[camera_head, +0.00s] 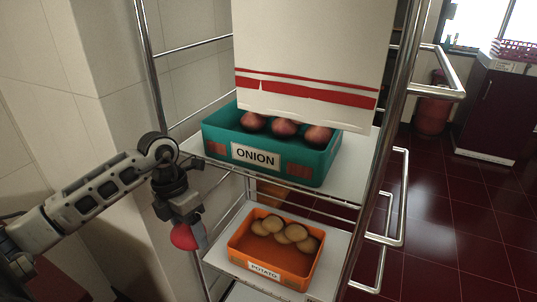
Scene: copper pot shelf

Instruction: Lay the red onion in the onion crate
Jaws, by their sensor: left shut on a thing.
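A red onion (184,237) is held between the fingers of my left gripper (188,226), which is shut on it. The gripper hangs in front of and left of the rack, below the level of the upper shelf. The teal onion crate (310,175) with an "ONION" label stands on the upper shelf, to the right of and above my gripper. My right gripper is not in view.
An orange potato crate (262,268) holding several potatoes stands on the shelf below. Metal rack posts (152,70) rise left and right.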

